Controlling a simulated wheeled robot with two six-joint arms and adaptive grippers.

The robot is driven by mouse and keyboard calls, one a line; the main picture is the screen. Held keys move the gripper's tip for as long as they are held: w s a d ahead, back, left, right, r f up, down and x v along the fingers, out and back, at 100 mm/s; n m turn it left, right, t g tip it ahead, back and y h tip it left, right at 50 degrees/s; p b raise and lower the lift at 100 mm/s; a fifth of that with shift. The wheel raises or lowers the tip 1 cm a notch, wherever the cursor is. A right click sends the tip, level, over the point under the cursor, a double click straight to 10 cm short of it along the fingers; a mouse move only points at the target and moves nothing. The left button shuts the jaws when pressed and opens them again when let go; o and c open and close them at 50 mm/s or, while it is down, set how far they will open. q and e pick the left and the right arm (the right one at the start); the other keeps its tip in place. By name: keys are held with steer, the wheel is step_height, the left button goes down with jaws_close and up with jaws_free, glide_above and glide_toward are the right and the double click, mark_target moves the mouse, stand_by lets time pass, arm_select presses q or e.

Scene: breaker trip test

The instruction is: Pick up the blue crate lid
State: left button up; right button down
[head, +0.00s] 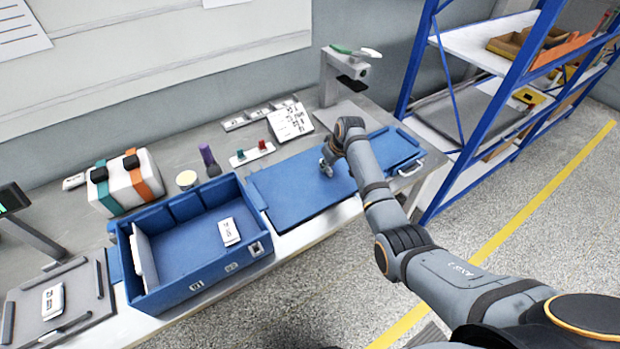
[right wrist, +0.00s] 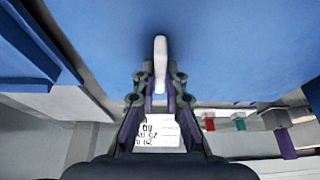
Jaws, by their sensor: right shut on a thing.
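The blue crate lid (head: 300,192) is a wide flat panel just right of the open blue crate (head: 172,292). It looks level; I cannot tell whether it touches the bench. My right gripper (head: 326,167) reaches down onto the lid's middle. In the right wrist view, my right gripper (right wrist: 160,88) is shut on a pale upright handle (right wrist: 160,55) on the lid's blue surface (right wrist: 225,45). The fingers and arm hide part of the lid in the head view. My left gripper is not in view.
The crate holds a white labelled block (head: 229,232). A red and green button box (head: 252,154) and a label sheet (head: 290,122) lie behind the lid. A grey stand (head: 345,75) rises at the back. Blue shelving (head: 480,100) stands right.

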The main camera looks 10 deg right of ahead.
steer(key=shift+r, duration=0.1)
steer(key=shift+w+r, duration=0.1)
steer(key=shift+r, duration=0.2)
steer(key=v, duration=0.2)
steer(key=shift+r+b, duration=0.35)
steer(key=shift+r, duration=0.05)
steer(key=s+d, duration=0.2)
steer(key=s, duration=0.3)
steer(key=s+d, duration=0.1)
steer(key=s, duration=0.4)
steer(key=s+d+b, duration=0.1)
steer(key=s+d, duration=0.1)
steer(key=s, duration=0.3)
steer(key=shift+s+d, duration=0.25)
steer(key=shift+d, duration=0.05)
steer(key=shift+s+d, duration=0.1)
steer(key=shift+s, duration=0.35)
